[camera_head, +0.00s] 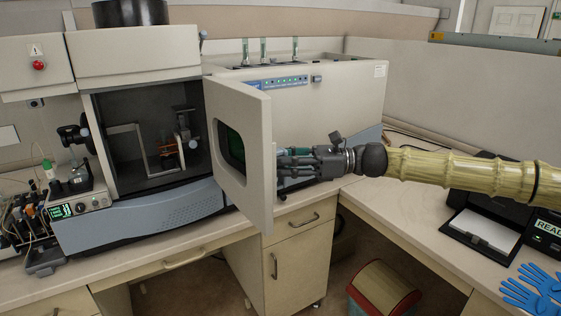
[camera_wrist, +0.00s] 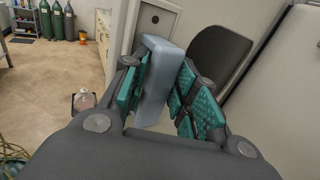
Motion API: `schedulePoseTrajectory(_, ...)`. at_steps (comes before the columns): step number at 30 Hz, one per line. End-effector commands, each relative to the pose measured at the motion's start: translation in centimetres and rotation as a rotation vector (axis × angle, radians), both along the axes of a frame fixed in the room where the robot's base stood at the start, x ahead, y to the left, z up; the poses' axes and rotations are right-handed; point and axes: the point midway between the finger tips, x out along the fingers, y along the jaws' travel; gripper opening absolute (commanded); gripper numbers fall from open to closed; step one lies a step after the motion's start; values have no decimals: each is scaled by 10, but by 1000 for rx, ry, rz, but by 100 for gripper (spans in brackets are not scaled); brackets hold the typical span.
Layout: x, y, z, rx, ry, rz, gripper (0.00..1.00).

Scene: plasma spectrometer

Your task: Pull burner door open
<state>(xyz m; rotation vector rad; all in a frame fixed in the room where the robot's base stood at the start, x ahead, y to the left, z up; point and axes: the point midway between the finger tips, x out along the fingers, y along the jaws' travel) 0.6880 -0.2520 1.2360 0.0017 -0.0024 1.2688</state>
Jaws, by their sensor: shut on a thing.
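The burner door (camera_head: 243,108) is a pale panel with a dark window, standing swung out from the spectrometer at the right side of the burner chamber. The open chamber (camera_head: 150,130) shows a metal frame and an orange part inside. My gripper (camera_head: 284,161) is at the door's outer face, right of its free edge, with the fingertips partly hidden behind that edge. In the wrist view my gripper (camera_wrist: 168,95) has its teal pads on both sides of a grey-blue block (camera_wrist: 157,80), which looks like the door handle.
The spectrometer body (camera_head: 350,90) stands behind the door. A bench with drawers (camera_head: 290,245) runs below. A black device (camera_head: 490,215) and blue gloves (camera_head: 535,288) lie at the right. A bin (camera_head: 383,295) stands on the floor. Small equipment (camera_head: 70,195) is at the left.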

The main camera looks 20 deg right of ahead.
Motion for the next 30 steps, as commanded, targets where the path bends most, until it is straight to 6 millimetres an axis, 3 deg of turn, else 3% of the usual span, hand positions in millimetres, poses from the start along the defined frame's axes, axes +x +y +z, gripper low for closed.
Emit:
schedulePoseTrajectory(11,2,1,4,-1,-3,-4,0)
schedulePoseTrajectory(12,2,2,4,-1,-3,-3,30)
schedulePoseTrajectory(15,2,2,4,-2,-3,-3,49)
schedulePoseTrajectory(30,0,-3,2,3,-2,-2,50)
